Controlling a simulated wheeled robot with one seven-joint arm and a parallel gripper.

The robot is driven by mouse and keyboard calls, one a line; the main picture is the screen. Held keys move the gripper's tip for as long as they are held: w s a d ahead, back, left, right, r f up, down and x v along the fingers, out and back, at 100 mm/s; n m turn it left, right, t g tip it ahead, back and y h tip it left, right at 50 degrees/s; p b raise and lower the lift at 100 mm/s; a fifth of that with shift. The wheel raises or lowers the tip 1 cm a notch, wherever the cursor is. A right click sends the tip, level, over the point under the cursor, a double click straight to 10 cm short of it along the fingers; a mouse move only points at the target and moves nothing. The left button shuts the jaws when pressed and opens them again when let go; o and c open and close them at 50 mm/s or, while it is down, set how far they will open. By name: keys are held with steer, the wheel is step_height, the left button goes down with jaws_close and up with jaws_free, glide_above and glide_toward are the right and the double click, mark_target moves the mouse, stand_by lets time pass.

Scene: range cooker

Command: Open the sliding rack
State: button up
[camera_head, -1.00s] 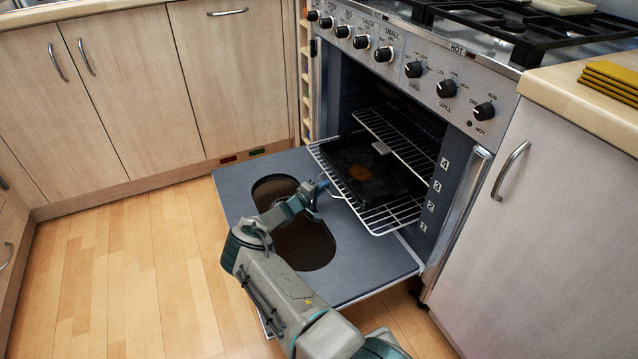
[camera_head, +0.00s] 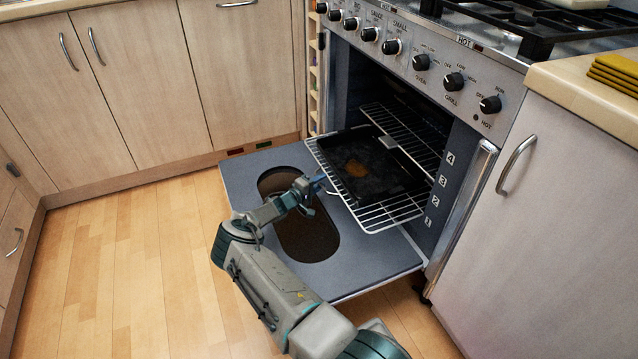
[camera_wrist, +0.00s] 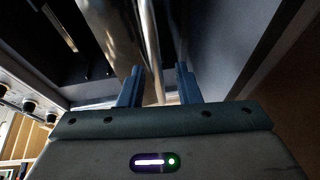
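The sliding rack (camera_head: 371,217) is a chrome wire shelf, partly out of the oven cavity above the lowered door. A dark baking tray (camera_head: 350,181) with a brown stain lies on it. My gripper (camera_head: 323,185) is at the rack's front edge, above the door, in the head view. In the wrist view, the two blue fingers of my gripper (camera_wrist: 159,82) stand apart. A shiny metal bar (camera_wrist: 150,45) passes between them, with gaps visible on both sides. Contact at the fingertips is hard to make out.
The oven door (camera_head: 370,262) lies open below the rack, with a dark oblong window. Another wire rack (camera_head: 405,130) sits higher in the oven. Cabinets stand at the left and right. The wooden floor (camera_head: 130,260) in front is clear.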

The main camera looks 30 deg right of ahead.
steer(key=p+v, duration=0.4)
steer(key=v, duration=1)
steer(key=shift+w, duration=0.1)
steer(key=s+r+m+g+y+p, duration=0.25)
steer(key=s+r+p, duration=0.2)
steer(key=r, duration=0.65)
steer(key=s+a+r+m+g+y+p, duration=0.1)
steer(key=s+r+m+g+y+p, duration=0.25)
steer(key=r, duration=0.75)
steer(key=s+r+g+y+p, duration=0.1)
steer(key=s+r+y+p, duration=0.1)
steer(key=s+r+p, duration=0.65)
steer(key=s+a+r+n+t+y+p, duration=0.1)
steer(key=s+a+r+p, duration=0.4)
steer(key=r, duration=0.7)
steer(key=s+a+r+n+t+y+p, duration=0.1)
steer(key=s+a+r+y+p, duration=0.3)
steer(key=s+r, duration=0.6)
steer(key=s+a+r+n+t+y+p, duration=0.1)
steer(key=s+a+r+p, duration=0.5)
steer(key=r, duration=1)
steer(key=shift+s+t+y, duration=0.65)
steer(key=shift+t+y, duration=0.25)
steer(key=shift+y, duration=0.2)
